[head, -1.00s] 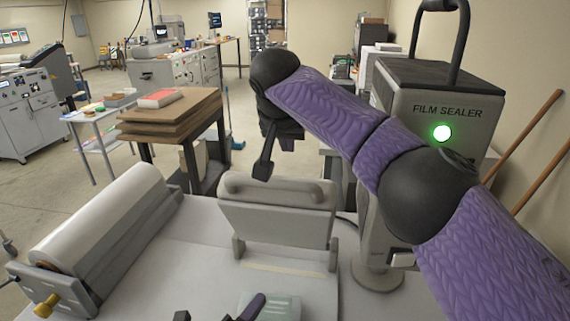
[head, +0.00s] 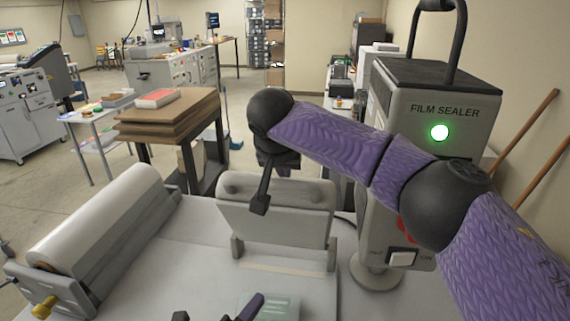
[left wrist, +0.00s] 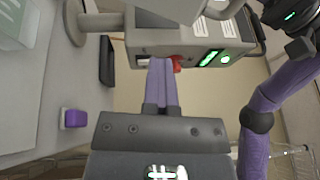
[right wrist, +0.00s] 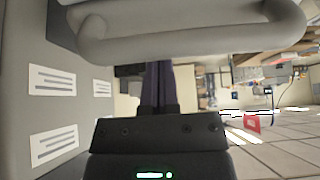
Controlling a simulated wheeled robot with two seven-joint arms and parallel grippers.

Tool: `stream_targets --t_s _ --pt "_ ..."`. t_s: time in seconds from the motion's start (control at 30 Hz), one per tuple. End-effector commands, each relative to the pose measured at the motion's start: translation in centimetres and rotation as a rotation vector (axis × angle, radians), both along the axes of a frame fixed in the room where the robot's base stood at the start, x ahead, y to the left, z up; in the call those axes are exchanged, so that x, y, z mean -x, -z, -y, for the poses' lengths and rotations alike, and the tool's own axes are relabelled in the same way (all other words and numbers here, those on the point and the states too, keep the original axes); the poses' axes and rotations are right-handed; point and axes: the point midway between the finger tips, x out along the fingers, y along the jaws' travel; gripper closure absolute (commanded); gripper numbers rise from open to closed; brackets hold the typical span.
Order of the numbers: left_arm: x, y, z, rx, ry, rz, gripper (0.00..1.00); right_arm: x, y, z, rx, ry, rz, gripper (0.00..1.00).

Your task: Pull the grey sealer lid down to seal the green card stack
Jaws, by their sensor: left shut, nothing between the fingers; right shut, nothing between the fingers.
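The grey sealer lid (head: 275,212) stands raised, nearly upright, on the sealer bed in the head view. A thick grey handle bar (right wrist: 190,32) crosses the top of the right wrist view. My right gripper (head: 260,204) is shut and empty, hanging over the upper left part of the lid; I cannot tell whether it touches. The green card stack (head: 268,305) lies flat in front of the lid, cut by the bottom edge. My left gripper (head: 242,308) is low beside the stack and partly out of frame; its fingers (left wrist: 161,65) are shut and empty.
The film sealer housing (head: 440,110), with a lit green lamp, stands right of the lid. A red button (head: 407,228) is partly hidden by my right arm. A large white film roll (head: 100,220) lies at left. A brown board stack (head: 170,115) stands behind.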

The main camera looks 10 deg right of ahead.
Motion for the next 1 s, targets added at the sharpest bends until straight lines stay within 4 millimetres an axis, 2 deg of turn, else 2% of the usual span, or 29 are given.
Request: stream_targets --t_s 0.3,0.53,0.8,0.87,1.0 --pt "0.0 0.0 0.0 0.0 0.0 0.0 1.0 0.2 0.1 -0.1 0.0 -0.001 -0.002 1.0" --pt "0.0 0.0 0.0 0.0 0.0 0.0 1.0 1.8 0.9 -0.6 0.0 -0.002 -0.004 1.0" --pt "0.0 0.0 0.0 0.0 0.0 0.0 1.0 1.9 0.9 -0.6 0.0 -0.001 -0.002 1.0" --pt "0.0 0.0 0.0 0.0 0.0 0.0 0.91 1.9 0.9 -0.6 0.0 -0.001 -0.002 1.0" --pt "0.0 0.0 0.0 0.0 0.0 0.0 0.61 1.9 0.9 -0.6 0.0 -0.001 -0.001 1.0"
